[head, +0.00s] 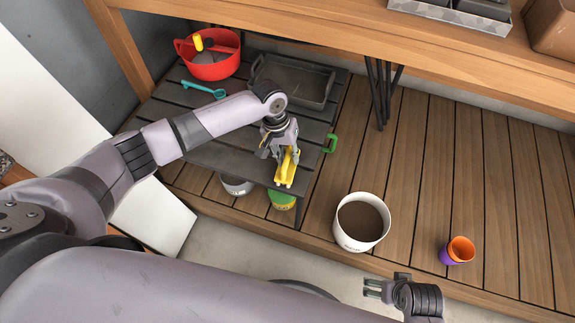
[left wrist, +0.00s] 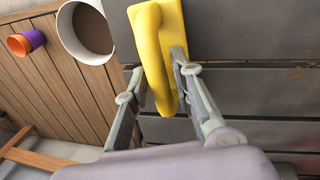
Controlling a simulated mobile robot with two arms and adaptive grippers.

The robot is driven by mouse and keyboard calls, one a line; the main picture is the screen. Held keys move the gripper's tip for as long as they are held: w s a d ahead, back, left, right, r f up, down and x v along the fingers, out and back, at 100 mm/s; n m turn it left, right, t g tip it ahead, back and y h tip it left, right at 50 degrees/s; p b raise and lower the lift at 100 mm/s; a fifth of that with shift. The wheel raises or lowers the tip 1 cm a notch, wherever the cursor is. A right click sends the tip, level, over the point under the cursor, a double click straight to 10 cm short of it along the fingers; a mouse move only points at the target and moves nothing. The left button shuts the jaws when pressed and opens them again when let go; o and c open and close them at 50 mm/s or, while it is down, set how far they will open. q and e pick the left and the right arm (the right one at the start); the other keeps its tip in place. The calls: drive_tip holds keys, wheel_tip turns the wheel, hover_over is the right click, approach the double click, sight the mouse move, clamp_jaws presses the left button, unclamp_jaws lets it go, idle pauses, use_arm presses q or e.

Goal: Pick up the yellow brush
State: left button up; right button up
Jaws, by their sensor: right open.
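The yellow brush (head: 286,170) is at the front edge of the dark slatted table (head: 215,155). In the left wrist view the yellow brush (left wrist: 152,45) shows its looped handle. My left gripper (head: 279,150) is over the brush, pointing down. In the left wrist view my left gripper's fingers (left wrist: 160,70) lie on either side of the handle; the right finger looks against it. Whether both fingers press on it is unclear. My right gripper (head: 374,288) is open and empty at the lower right, away from the brush.
A red basket (head: 208,66), a teal tool (head: 203,88), a grey tray (head: 309,82) and a green-handled item (head: 331,143) are on the table. A white bucket (head: 341,235) and an orange-purple cup (head: 458,250) stand on the wooden deck. A wooden bench (head: 440,52) overhangs behind.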

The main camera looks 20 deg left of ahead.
sight(288, 154)
use_arm(q)
drive_tip(key=shift+c, duration=0.5)
clamp_jaws()
drive_tip(key=shift+r, duration=0.1)
drive_tip(key=shift+r, duration=0.45)
wheel_tip(288, 154, up, 9)
drive_tip(key=p, duration=0.2)
drive_tip(key=shift+p, duration=0.4)
use_arm(e)
drive_tip(key=s+f, duration=0.3)
drive_tip(key=f, duration=0.5)
drive_tip(key=shift+s+d+f+g, duration=0.2)
drive_tip(key=shift+s+f+g, duration=0.05)
drive_tip(key=shift+f+g, duration=0.05)
